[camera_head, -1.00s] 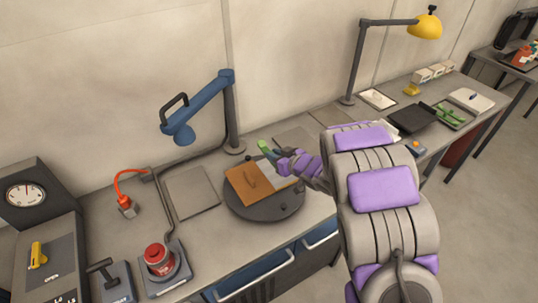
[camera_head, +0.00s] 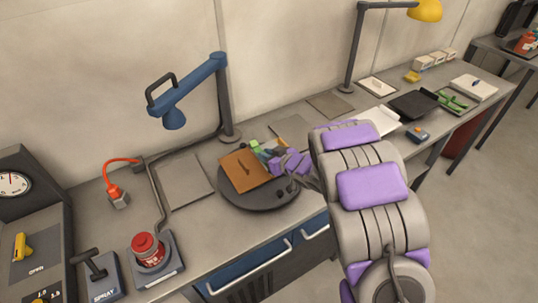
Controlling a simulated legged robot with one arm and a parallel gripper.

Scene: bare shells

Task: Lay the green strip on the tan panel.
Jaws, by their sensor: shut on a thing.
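The tan panel (camera_head: 241,171) lies tilted in the picture on a dark round turntable (camera_head: 250,200) on the bench. It has a darker mark near its middle. My gripper (camera_head: 262,149) is at the panel's right upper edge, shut on the green strip (camera_head: 255,145). Only a short green end of the strip shows; the fingers and wrist hide the rest. I cannot tell whether the strip touches the panel or is just above it.
A blue jointed arm (camera_head: 190,88) on a dark post stands behind the turntable. A red can (camera_head: 147,248) and a spray lever box (camera_head: 103,274) are at front left. A yellow lamp (camera_head: 424,10) and trays (camera_head: 413,104) are at right. A flat grey plate (camera_head: 186,181) lies left of the turntable.

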